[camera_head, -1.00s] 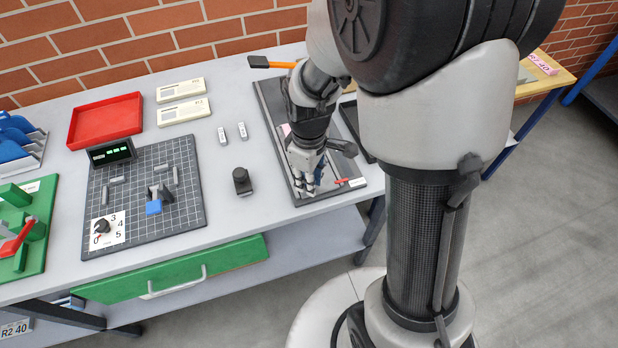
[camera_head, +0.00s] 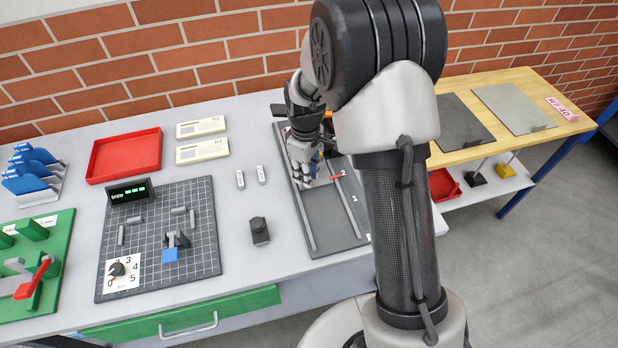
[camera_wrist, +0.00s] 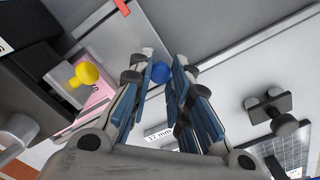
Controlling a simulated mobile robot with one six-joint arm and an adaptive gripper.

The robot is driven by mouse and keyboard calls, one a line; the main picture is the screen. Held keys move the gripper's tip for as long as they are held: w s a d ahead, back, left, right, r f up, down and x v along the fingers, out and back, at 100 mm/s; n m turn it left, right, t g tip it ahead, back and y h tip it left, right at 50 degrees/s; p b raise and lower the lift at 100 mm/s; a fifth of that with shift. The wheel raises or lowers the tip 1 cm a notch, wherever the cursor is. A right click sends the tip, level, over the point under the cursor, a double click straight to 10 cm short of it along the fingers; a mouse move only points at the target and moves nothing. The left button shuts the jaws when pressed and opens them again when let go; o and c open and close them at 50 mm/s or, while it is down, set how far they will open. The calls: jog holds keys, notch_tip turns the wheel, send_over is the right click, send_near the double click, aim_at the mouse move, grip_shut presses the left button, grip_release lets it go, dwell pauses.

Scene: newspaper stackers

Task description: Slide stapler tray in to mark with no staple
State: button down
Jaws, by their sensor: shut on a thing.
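The stapler tray (camera_head: 322,181) is a light grey plate on a dark base (camera_head: 328,228) with two rails. Its red pointer (camera_head: 338,176) lies beside the printed mark 2; mark 1 (camera_head: 354,198) is nearer the front. My gripper (camera_head: 305,178) is over the tray, its tips hard to see in the head view. In the wrist view my gripper (camera_wrist: 162,66) has its blue-padded fingers closed around a round blue knob (camera_wrist: 161,74). The red pointer shows there at the top edge. A yellow knob (camera_wrist: 87,75) and a pink sheet (camera_wrist: 96,104) are beside the fingers. My arm hides the tray's far right side.
The base's front part is clear.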

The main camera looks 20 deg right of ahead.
jog(key=shift+w+r, duration=0.1)
jog(key=shift+w, duration=0.85)
jog(key=c, duration=1.5)
grip_release()
jog(key=shift+o, duration=0.2)
jog(key=shift+s, duration=0.1)
